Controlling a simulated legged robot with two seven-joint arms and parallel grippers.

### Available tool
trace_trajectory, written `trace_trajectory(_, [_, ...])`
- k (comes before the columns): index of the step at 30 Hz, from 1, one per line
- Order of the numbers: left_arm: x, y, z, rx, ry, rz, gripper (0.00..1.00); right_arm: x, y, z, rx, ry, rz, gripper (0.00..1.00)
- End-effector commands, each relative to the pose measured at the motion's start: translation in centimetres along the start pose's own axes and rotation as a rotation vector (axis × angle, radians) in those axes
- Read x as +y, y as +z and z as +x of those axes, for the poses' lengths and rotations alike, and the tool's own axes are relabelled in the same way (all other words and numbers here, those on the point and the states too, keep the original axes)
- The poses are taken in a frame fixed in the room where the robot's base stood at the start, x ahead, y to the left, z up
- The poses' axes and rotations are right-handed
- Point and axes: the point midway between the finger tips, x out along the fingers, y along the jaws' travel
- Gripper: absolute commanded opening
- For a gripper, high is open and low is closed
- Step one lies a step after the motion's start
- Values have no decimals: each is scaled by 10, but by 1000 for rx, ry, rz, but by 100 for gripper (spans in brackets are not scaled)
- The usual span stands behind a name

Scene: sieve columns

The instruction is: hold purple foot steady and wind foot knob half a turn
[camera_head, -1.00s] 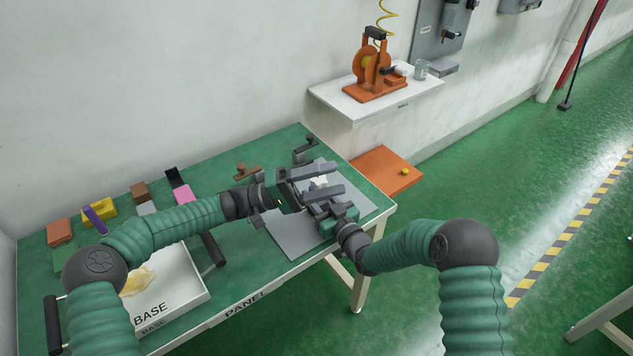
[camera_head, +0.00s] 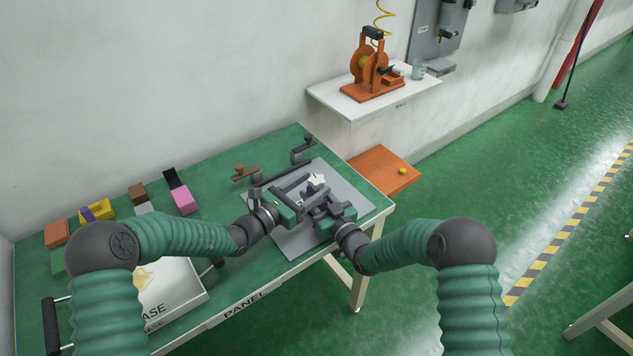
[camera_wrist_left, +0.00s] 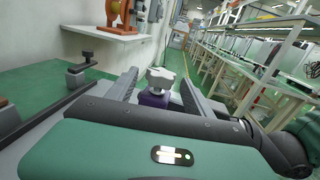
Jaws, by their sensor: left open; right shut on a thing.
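The purple foot (camera_head: 312,190) stands on the grey plate (camera_head: 346,186) near the table's right end. A white star-shaped knob (camera_head: 317,180) sits on top of it. The left wrist view shows the knob (camera_wrist_left: 161,77) and the purple foot (camera_wrist_left: 153,98) ahead, in the gap between my left fingers. My left gripper (camera_head: 303,191) is open, low over the plate, on the near-left side of the knob. My right gripper (camera_head: 316,202) is shut on the purple foot from the near right; its fingers partly hide the foot, so the exact contact is unclear.
A dark clamp (camera_head: 303,150) and a brown one (camera_head: 244,172) stand behind the plate. Coloured blocks, including a pink one (camera_head: 184,201), lie at the left. A white BASE tray (camera_head: 184,305) is at the front left. An orange board (camera_head: 384,172) lies beyond the right edge.

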Motion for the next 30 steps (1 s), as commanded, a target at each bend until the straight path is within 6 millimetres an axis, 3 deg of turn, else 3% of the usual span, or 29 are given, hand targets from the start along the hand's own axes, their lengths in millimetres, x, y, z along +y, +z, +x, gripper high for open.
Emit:
trace_trajectory(4, [0, 0, 18, -1, 0, 0, 60, 1, 1, 0, -2, 1, 0, 0])
trace_trajectory(13, [0, 0, 22, 0, 1, 0, 59, 1, 1, -1, -3, 2, 0, 0])
trace_trajectory(26, [1, 0, 21, 0, 1, 1, 3, 1, 1, -1, -2, 2, 0, 0])
trace_trajectory(30, [1, 0, 21, -1, 0, 1, 0, 1, 1, -1, -2, 2, 0, 0])
